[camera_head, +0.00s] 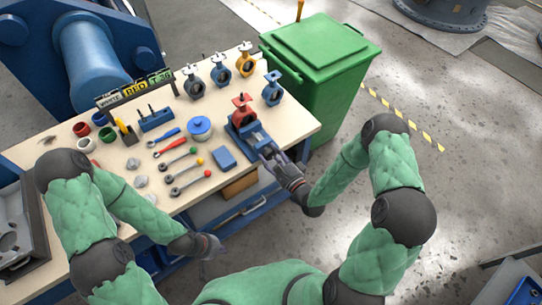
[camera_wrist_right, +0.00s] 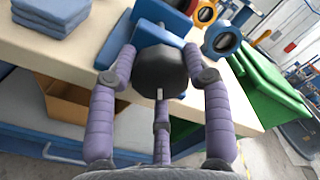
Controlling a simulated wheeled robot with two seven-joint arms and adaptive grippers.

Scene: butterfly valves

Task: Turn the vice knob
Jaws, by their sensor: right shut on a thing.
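The blue vice (camera_head: 248,131) stands at the front right of the workbench, with a red valve (camera_head: 242,108) at its far end. In the right wrist view the vice's dark faceted knob (camera_wrist_right: 160,72) faces me, with the blue vice body (camera_wrist_right: 145,40) behind it. My right gripper (camera_head: 273,163) is at the near end of the vice; in the right wrist view its purple fingers (camera_wrist_right: 160,82) are closed around the knob, one on each side and one below. My left gripper (camera_head: 212,246) is low in front of the bench, away from the vice; its finger opening is unclear.
The workbench (camera_head: 225,170) holds several valves, wrenches, a blue tin (camera_head: 199,128) and a blue cloth stack (camera_head: 223,158) left of the vice. A green bin (camera_head: 325,80) stands right of the bench. Floor to the right is open.

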